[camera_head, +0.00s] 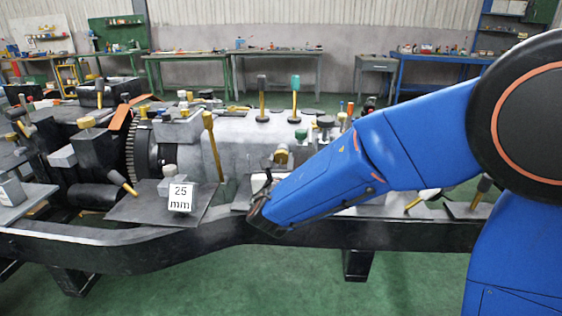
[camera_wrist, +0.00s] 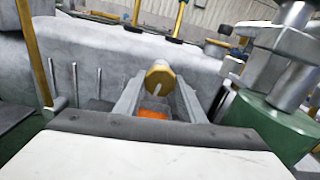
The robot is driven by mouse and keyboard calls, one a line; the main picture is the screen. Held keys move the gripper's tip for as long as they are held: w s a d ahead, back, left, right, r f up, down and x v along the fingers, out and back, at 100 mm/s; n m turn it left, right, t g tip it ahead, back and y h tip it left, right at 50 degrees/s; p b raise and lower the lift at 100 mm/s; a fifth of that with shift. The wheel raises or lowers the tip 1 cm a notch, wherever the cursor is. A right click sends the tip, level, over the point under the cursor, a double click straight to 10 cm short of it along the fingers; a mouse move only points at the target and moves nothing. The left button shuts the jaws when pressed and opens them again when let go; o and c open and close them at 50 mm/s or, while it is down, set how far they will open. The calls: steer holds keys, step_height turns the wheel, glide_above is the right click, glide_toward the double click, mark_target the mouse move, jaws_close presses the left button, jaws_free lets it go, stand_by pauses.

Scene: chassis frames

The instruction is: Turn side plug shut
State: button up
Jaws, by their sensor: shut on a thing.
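The side plug (camera_wrist: 160,78) is a brass-coloured round plug with a pale slot or mark across its face, on the side of the grey casing. In the head view a brass round end (camera_head: 281,157) on the casing's near side looks like the same plug. My gripper (camera_wrist: 158,90) has its two grey fingers on either side of the plug, shut on it. An orange patch shows below the plug between the fingers. In the head view my blue arm reaches in from the right, and the fingertips are mostly hidden or too small to make out.
A brass-handled tool (camera_head: 212,145) stands left of the plug. Two hammers (camera_head: 262,97) (camera_head: 295,97) stand on the casing. A green cylinder (camera_wrist: 268,130) is close on the right. The black chassis rail (camera_head: 120,245) runs along the front. A "25 mm" sign (camera_head: 181,197) stands left.

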steer(key=m, duration=0.7)
steer(key=shift+m, duration=0.3)
steer(key=m, duration=0.4)
steer(key=shift+m, duration=2.1)
steer(key=o, duration=1)
steer(key=shift+o, duration=0.2)
steer(key=shift+s, duration=0.15)
steer(key=s, duration=1.7)
steer(key=shift+a, duration=0.25)
